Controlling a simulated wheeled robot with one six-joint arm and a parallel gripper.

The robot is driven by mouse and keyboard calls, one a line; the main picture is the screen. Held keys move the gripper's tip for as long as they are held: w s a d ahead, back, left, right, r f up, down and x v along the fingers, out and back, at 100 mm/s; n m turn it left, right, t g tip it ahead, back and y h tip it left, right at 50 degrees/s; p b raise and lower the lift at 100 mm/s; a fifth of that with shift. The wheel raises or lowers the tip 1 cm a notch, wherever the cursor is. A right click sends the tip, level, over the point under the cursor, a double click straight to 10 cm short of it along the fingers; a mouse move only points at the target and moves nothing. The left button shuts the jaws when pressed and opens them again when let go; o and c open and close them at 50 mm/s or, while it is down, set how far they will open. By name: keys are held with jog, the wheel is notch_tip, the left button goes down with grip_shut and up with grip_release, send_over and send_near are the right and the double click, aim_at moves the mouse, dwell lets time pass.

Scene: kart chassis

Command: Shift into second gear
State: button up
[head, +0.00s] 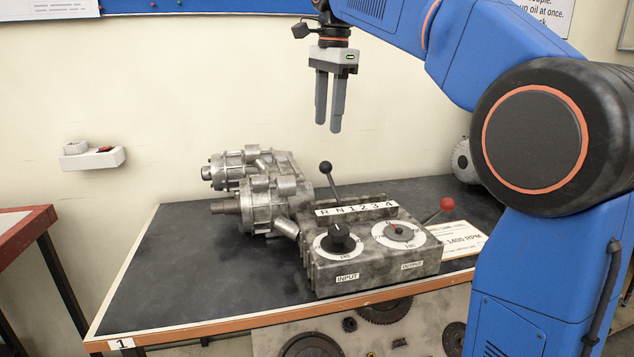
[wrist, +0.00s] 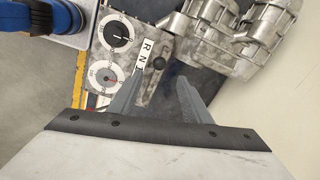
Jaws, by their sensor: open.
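The gear lever has a black ball knob (head: 326,167) on a thin shaft, standing behind a white label strip (head: 355,208) marked R N 1 2 3 4. The shaft leans a little left and meets the strip's upper edge near the N. The lever's base is hidden behind the strip in the head view. My gripper (head: 328,127) is open and empty, pointing down above the knob and apart from it. In the wrist view the knob (wrist: 158,63) shows between and beyond my spread fingers (wrist: 160,82), beside the strip (wrist: 149,62).
The gearbox has an input dial (head: 338,240), an output dial (head: 398,233) and a red-knobbed lever (head: 447,204) on the right. Metal gear housings (head: 262,190) stand behind left. The dark table top (head: 190,270) is clear at left. A sign (head: 462,240) lies at right.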

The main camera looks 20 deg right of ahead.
jog(key=f, duration=0.5)
jog(key=w+f, duration=0.1)
jog(key=f, duration=1.1)
jog(key=shift+w+a, duration=0.2)
jog(key=shift+w, duration=0.2)
jog(key=shift+c, duration=0.2)
grip_shut()
jog(key=shift+d+r+y, duration=0.3)
jog(key=shift+d+y, duration=0.3)
jog(key=shift+d, duration=0.35)
jog(key=shift+d+r+y, duration=0.3)
jog(key=shift+d+y, duration=0.3)
jog(key=shift+d, duration=0.35)
jog(key=shift+d+r+y, duration=0.15)
jog(key=shift+d+y, duration=0.6)
jog(key=shift+d, duration=0.45)
jog(key=shift+d+r+y, duration=0.15)
jog(key=shift+d+y, duration=0.6)
jog(key=shift+d, duration=0.45)
jog(key=shift+o, duration=0.2)
grip_release()
jog(key=shift+r, duration=0.1)
